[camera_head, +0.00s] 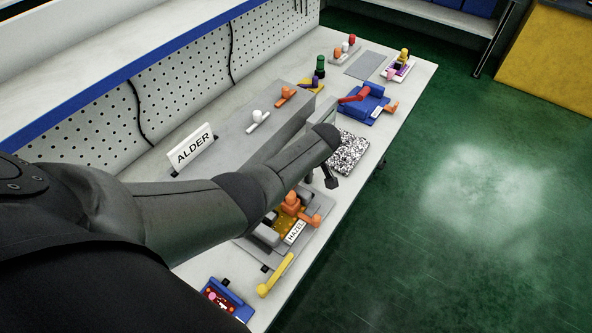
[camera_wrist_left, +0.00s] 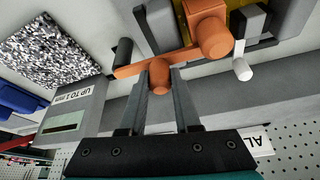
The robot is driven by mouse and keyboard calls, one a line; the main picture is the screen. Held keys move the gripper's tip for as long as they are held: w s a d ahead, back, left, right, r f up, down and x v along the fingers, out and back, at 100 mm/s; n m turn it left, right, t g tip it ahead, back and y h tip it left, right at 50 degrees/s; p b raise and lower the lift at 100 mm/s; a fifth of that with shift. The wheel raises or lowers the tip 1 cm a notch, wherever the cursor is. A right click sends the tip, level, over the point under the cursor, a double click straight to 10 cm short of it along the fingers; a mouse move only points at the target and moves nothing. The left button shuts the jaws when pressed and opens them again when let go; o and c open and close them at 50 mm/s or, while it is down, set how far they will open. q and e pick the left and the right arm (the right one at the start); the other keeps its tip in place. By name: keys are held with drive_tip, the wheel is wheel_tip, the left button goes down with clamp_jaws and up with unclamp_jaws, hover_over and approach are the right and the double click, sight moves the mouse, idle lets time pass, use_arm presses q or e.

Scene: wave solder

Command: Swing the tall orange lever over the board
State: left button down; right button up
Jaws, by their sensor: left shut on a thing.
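In the left wrist view, the fingertips of my left gripper (camera_wrist_left: 160,92) are shut on the rounded end of an orange lever (camera_wrist_left: 158,72). An orange bar beside this end runs to a thick orange cylinder (camera_wrist_left: 208,32) at the upper right. In the head view, my left forearm hides much of the fixture, and part of my left gripper (camera_head: 329,177) shows past its end. Below it, orange parts (camera_head: 291,203) stand by the golden board (camera_head: 284,222) in the fixture labelled HAZEL (camera_head: 296,231). My right gripper is not in view.
A speckled block (camera_head: 349,152) lies just beyond the gripper, with a blue device with a red lever (camera_head: 362,100) behind it. A yellow handle (camera_head: 274,277) is at the near edge. A long grey housing with an ALDER sign (camera_head: 193,148) stands at the left. The green floor is clear.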

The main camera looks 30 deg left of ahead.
use_arm(q)
drive_tip(key=shift+s+d, duration=0.1)
drive_tip(key=shift+d, duration=0.05)
idle(0.3)
drive_tip(key=c, duration=0.6)
unclamp_jaws()
drive_tip(key=shift+d+r+p, duration=0.15)
drive_tip(key=shift+r+p, duration=0.2)
drive_tip(key=shift+r, duration=0.15)
drive_tip(key=shift+p+v, duration=1.7)
drive_tip(key=shift+v, duration=5.4)
